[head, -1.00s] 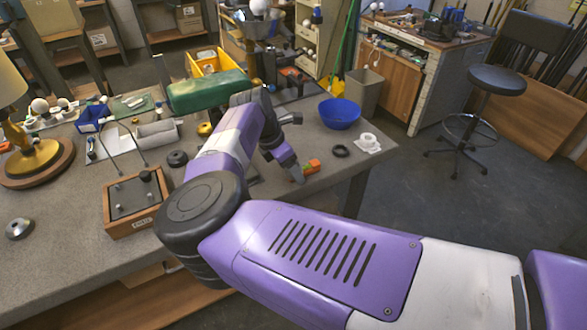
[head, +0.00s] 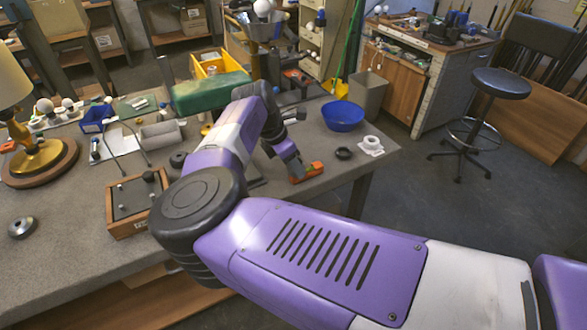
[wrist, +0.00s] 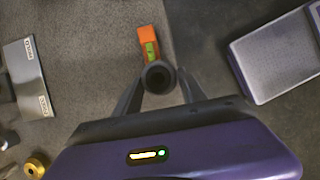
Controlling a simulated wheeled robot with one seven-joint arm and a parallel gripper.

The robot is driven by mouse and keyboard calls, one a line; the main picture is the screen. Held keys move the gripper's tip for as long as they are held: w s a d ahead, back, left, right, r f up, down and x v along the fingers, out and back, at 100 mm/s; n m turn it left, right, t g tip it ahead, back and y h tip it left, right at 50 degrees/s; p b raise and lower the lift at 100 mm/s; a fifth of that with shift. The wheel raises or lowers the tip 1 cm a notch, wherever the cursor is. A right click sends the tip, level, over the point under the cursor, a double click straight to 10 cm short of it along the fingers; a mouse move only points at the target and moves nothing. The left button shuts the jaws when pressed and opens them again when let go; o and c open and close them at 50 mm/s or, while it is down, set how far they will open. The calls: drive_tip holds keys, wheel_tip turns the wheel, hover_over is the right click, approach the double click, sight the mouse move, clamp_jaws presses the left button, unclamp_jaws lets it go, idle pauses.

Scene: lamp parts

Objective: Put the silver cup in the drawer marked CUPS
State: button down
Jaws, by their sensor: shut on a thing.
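My gripper (head: 296,165) is over the right part of the bench, close to the orange level. In the wrist view its two fingers (wrist: 160,88) are shut on a small round, hollow, cup-like thing (wrist: 158,76). It looks dark grey in shadow, and I cannot tell surely whether it is the silver cup. In the head view it is not distinct. A grey unit with two white labels (wrist: 26,76) shows at the left of the wrist view.
The orange level (wrist: 146,40) lies just beyond the held thing. A blue bowl (head: 342,117), a black ring (head: 344,153) and a white fitting (head: 371,143) are to the right near the bench edge. A silver disc-like part (head: 22,228) lies far left. A wooden box (head: 137,222) stands left of my arm.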

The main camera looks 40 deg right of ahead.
wheel_tip(320, 180, up, 18)
drive_tip(key=b, duration=0.2)
drive_tip(key=shift+r, duration=0.15)
